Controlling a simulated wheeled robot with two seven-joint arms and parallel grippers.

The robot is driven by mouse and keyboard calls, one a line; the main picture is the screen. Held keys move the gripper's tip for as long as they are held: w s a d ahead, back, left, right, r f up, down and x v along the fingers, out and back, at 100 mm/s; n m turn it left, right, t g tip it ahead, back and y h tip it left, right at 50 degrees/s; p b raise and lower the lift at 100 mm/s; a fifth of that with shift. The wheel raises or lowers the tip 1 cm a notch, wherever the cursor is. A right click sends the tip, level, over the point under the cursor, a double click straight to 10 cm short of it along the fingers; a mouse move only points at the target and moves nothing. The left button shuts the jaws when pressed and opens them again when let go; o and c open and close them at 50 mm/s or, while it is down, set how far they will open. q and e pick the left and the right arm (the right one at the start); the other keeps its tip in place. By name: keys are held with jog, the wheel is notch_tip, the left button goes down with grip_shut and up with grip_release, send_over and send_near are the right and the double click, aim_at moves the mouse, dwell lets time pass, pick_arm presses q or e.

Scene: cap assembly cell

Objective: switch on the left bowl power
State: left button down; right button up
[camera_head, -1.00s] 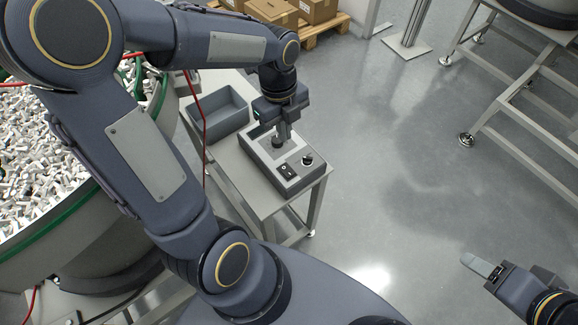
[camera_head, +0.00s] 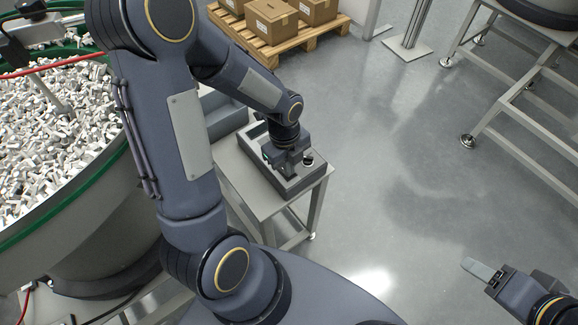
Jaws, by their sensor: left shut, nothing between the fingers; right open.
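The grey control box (camera_head: 303,183) stands on a small metal table beside the left bowl. Its round black knob (camera_head: 308,159) shows at the right of its top. My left gripper (camera_head: 286,172) is shut and empty, pointing down over the front part of the box, where it hides the black rocker switch. I cannot tell whether the fingertips touch the switch or which way it is set. The left bowl (camera_head: 95,195), with a green rim and many small white parts, is at the left. My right gripper (camera_head: 483,269) is open and empty over the floor at lower right.
The small table (camera_head: 234,176) has a grey bin (camera_head: 226,120) behind the box, partly covered by my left arm. Cardboard boxes (camera_head: 271,18) sit on a pallet at the back. A metal stand (camera_head: 520,95) is at upper right. The floor between is clear.

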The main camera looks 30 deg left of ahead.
pick_arm(q)
jog(key=shift+f, duration=0.1)
jog(key=shift+s+d+f, duration=0.1)
jog(key=shift+d+f, duration=0.05)
jog(key=shift+f, duration=0.05)
dwell(0.4)
